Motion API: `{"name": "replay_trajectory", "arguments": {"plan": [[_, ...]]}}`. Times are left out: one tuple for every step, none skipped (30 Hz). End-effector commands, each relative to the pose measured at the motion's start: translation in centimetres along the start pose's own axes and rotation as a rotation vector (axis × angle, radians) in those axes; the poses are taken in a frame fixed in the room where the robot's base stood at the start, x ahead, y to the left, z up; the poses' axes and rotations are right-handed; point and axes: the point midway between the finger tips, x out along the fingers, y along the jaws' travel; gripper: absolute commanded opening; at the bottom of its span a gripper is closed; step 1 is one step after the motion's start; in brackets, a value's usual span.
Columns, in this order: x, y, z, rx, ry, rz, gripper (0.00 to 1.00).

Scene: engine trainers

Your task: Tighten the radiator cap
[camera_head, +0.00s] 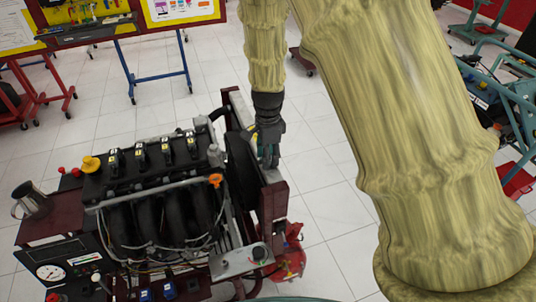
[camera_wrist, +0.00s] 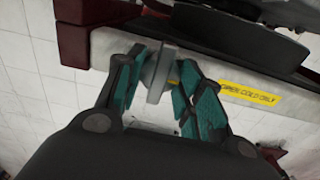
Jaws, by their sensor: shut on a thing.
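In the head view my gripper (camera_head: 268,150) points down at the top of the radiator (camera_head: 243,165), on the right side of the engine; the cap itself is hidden there by the fingers.
The engine (camera_head: 160,195) with a yellow oil cap (camera_head: 90,164) and an orange dipstick handle (camera_head: 215,180) stands left of my gripper. A metal jug (camera_head: 30,200) stands at the far left. A red frame post (camera_head: 273,205) is close below my gripper. White floor lies open behind.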

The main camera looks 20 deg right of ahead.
Motion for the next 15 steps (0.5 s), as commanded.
{"name": "replay_trajectory", "arguments": {"plan": [[-0.06, -0.08, -0.06, 0.001, 0.0, -0.002, 0.13], [-0.06, -0.09, -0.05, 0.001, 0.0, -0.002, 0.41], [-0.06, -0.08, -0.05, 0.001, 0.0, -0.002, 0.48], [-0.05, -0.08, -0.04, 0.001, 0.0, -0.002, 0.53], [-0.05, -0.07, -0.04, 0.001, 0.0, -0.002, 0.59], [-0.04, -0.06, -0.03, 0.001, 0.0, -0.002, 0.6], [-0.03, -0.05, -0.03, 0.0, 0.0, -0.001, 0.6], [-0.03, -0.04, -0.02, 0.0, 0.0, -0.001, 0.6], [-0.02, -0.03, -0.02, 0.0, 0.0, -0.001, 0.6], [-0.02, -0.03, -0.02, 0.0, 0.0, -0.001, 0.6], [-0.02, -0.02, -0.01, 0.0, 0.0, -0.001, 0.6], [-0.01, -0.02, -0.01, 0.0, 0.0, -0.001, 0.6], [-0.01, -0.01, -0.01, 0.0, 0.0, 0.0, 0.6], [-0.02, -0.01, -0.01, 0.0, 0.0, 0.0, 0.6], [-0.08, -0.01, 0.0, 0.0, 0.0, 0.0, 0.6]]}}
